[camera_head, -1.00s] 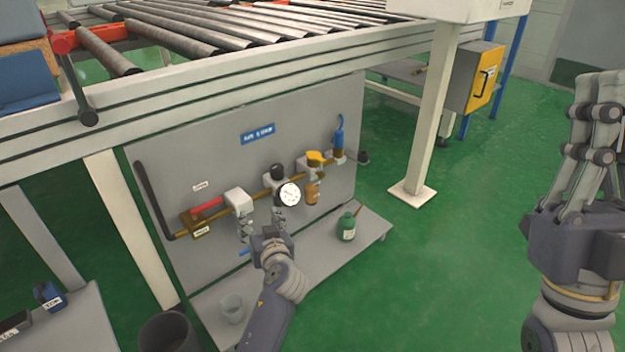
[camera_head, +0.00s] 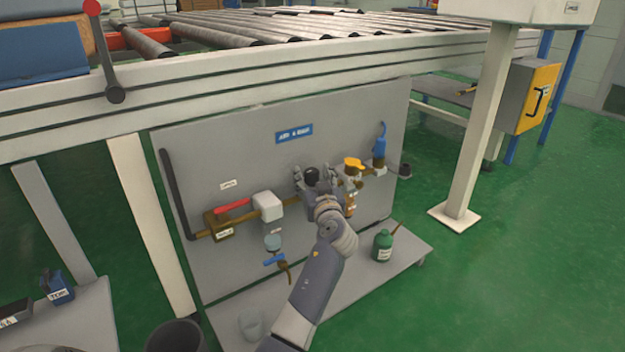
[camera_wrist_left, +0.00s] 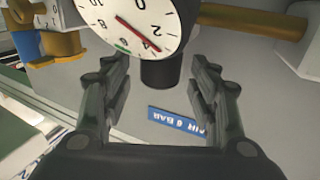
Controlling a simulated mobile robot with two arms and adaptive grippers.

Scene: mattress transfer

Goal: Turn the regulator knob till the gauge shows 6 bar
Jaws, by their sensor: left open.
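The black regulator knob (camera_head: 312,175) is on the pipe assembly of the grey panel. In the left wrist view the knob (camera_wrist_left: 160,72) shows as a dark cylinder. My left gripper (camera_head: 315,178) is open around the knob in the head view; in the wrist view its fingers (camera_wrist_left: 160,75) stand on either side with gaps visible. The round white gauge (camera_wrist_left: 130,22) is partly cut off in the wrist view, its red needle near the 4. In the head view my gripper hides the gauge. My right gripper is out of view.
A blue sign (camera_head: 294,134) is above the regulator. A red-handled valve (camera_head: 232,207) is at left, a yellow-topped unit (camera_head: 353,164) close at right. A green bottle (camera_head: 383,245) stands on the lower shelf (camera_head: 345,290). The roller conveyor (camera_head: 300,40) spans above.

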